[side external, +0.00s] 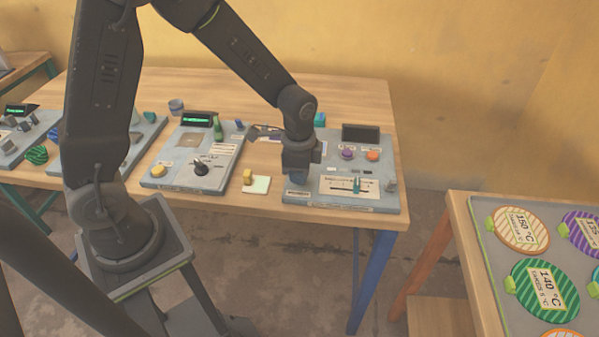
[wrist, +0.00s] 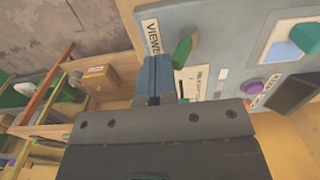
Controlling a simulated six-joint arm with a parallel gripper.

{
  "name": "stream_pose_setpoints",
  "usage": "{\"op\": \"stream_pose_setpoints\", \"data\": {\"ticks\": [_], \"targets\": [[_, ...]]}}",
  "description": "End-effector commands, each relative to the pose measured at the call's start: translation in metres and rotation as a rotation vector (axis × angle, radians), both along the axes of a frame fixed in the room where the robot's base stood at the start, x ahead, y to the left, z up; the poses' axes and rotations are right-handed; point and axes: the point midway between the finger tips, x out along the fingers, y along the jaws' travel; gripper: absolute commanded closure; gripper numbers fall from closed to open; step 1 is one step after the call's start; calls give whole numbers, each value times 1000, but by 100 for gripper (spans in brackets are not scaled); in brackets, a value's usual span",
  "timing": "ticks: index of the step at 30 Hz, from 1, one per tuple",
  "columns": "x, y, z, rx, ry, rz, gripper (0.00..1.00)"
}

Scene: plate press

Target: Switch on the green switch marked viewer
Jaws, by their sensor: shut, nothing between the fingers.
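The green switch (wrist: 183,50) stands on a grey panel (wrist: 205,17) in the wrist view, beside a white label reading VIEWER (wrist: 152,37). My gripper (wrist: 158,72) is shut and empty. Its fingertips are close beside the switch, at its left in the wrist view, over the label's end. I cannot tell whether they touch it. The side external view shows my gripper (side external: 298,178) pointing down, low over the left part of the right-hand panel (side external: 376,203). I cannot make out the switch there. Whether the switch is on or off is unclear.
The panel also bears a purple button (side external: 347,153), an orange button (side external: 373,155), a dark screen (side external: 360,132) and a slider with a green handle (side external: 356,184). A yellow block on a pale pad (side external: 260,186) lies left of my gripper. Another panel (side external: 183,180) stands further left.

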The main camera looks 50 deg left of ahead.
Motion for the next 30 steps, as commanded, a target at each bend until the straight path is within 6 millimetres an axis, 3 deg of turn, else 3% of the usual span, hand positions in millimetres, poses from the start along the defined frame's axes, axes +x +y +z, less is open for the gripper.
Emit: {"op": "stream_pose_setpoints", "data": {"ticks": [30], "targets": [[19, 19, 0, 0, 0, 0, 100]]}}
